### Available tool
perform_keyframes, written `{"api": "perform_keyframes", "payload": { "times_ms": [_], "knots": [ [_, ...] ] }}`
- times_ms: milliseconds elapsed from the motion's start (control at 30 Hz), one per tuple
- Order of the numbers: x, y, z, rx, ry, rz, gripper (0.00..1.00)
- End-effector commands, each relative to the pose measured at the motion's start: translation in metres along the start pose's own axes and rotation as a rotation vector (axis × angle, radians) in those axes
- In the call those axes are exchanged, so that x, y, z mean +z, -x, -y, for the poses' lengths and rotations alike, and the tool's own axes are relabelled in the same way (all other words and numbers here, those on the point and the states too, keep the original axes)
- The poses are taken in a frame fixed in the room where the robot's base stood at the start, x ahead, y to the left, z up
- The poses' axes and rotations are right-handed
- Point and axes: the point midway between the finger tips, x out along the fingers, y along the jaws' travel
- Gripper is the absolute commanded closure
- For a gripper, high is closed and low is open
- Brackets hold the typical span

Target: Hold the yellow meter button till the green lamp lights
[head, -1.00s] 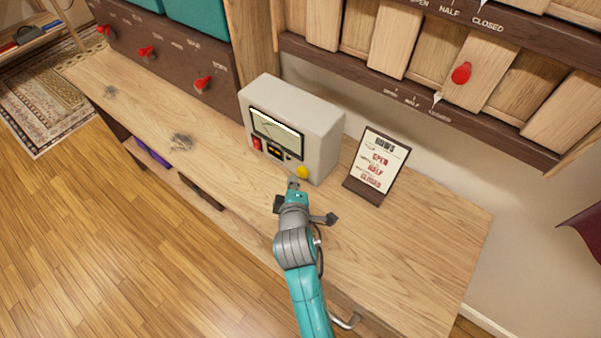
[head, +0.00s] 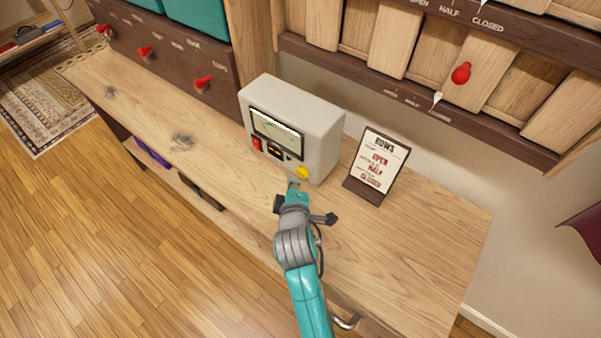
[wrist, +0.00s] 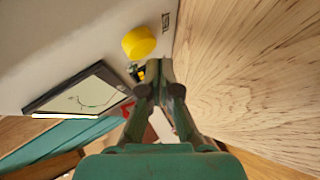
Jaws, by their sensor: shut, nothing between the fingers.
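The meter (head: 318,125) is a cream box on the wooden counter, with a dial window (head: 277,130) on its front. Its round yellow button (head: 303,172) sits low at the right of the front face. The button also shows large in the wrist view (wrist: 138,42), above and left of the fingertips. My gripper (head: 294,183) is shut and empty, just in front of the meter and slightly left of and below the button. In the wrist view my fingertips (wrist: 158,70) appear apart from the button. I cannot make out a lit green lamp.
A red switch (head: 257,144) and a small dark panel with orange marks (head: 275,151) sit left of the button. A card stand (head: 377,165) stands right of the meter. The counter (head: 420,235) at the front right is clear. Red levers (head: 203,84) line the back panel.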

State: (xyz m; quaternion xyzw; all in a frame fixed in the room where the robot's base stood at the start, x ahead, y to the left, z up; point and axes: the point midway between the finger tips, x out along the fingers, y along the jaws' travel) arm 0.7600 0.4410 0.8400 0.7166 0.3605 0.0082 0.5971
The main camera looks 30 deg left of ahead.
Motion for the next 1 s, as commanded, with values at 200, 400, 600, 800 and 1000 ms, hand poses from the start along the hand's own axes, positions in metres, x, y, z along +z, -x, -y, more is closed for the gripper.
{"api": "perform_keyframes", "payload": {
  "times_ms": [200,400,600,800,1000],
  "knots": [
    [0.0036,-0.0046,-0.0037,0.0,-0.001,0.001,1.0],
    [0.0039,-0.0053,-0.0042,0.0,-0.001,0.0,1.0],
    [0.0039,-0.0053,-0.0043,0.0,0.0,0.0,1.0],
    [0.0047,-0.0064,-0.0052,0.0,0.0,0.0,1.0],
    [0.0057,-0.0078,-0.0064,0.001,0.0,0.0,1.0]
  ]
}}
